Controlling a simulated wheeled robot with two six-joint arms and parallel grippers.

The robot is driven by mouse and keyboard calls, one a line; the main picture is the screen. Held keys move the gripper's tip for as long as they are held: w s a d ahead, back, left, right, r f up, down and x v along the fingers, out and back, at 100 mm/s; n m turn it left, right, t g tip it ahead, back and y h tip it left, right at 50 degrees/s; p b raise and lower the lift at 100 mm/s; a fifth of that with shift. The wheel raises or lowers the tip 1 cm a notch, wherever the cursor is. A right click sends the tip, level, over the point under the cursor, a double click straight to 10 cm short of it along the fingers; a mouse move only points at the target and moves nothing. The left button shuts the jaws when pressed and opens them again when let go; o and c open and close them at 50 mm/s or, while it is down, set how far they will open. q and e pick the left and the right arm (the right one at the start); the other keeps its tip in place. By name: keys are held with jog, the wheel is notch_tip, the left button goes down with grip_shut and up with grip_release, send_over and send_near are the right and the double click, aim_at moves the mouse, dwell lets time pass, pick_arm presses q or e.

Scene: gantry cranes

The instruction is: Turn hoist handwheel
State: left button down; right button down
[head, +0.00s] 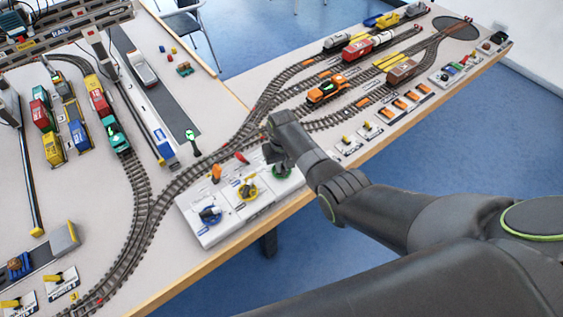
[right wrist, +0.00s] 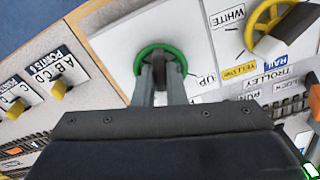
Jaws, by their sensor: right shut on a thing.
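The green handwheel (head: 284,172) sits at the right end of a white control panel (head: 232,228). It also shows in the right wrist view (right wrist: 141,62), with the label "UP" beside it. I take it as the hoist handwheel, though no hoist label is readable. My right gripper (right wrist: 163,72) points down at the wheel and is shut on it, its fingers across the wheel's near side. In the head view, the right gripper (head: 279,158) hides part of the wheel. My left gripper is not in view.
A yellow handwheel (head: 247,191) and a blue handwheel (head: 210,215) are on the same panel. An orange lever (head: 216,173) and a red lever (head: 242,158) stand behind them. Tracks run behind the panel, with an orange locomotive (head: 327,89). Small switch plates (head: 348,145) line the table's front edge.

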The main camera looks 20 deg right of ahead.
jog(key=shift+d+n+p, duration=0.1)
jog(key=shift+n+p, duration=0.35)
jog(key=shift+n, duration=1.35)
jog(key=c, duration=1.5)
grip_release()
jog(key=shift+r, duration=0.55)
notch_tip(320, 180, up, 16)
jog(key=shift+r, duration=0.15)
